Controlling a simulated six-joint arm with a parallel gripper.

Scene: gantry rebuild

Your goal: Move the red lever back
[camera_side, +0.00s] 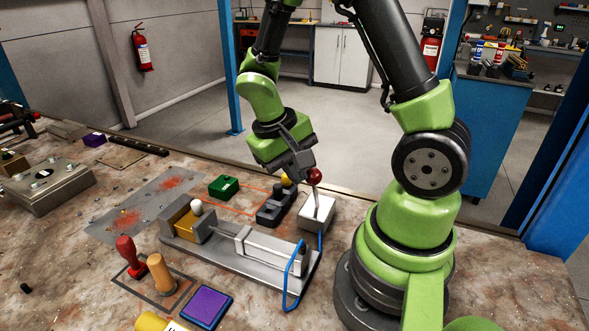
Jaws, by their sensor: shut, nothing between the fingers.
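The red lever shows as a dark red ball knob (314,176) on a thin pale stem that rises from a white box-shaped base (318,207) on the table. The stem looks close to upright. My gripper (300,172) is shut and empty, pointing down just left of the red knob. It is at about the knob's height. I cannot tell whether its fingers touch the knob. The lower part of the stem shows in front of the base.
A black device with a yellow knob (287,180) stands close left of the lever.

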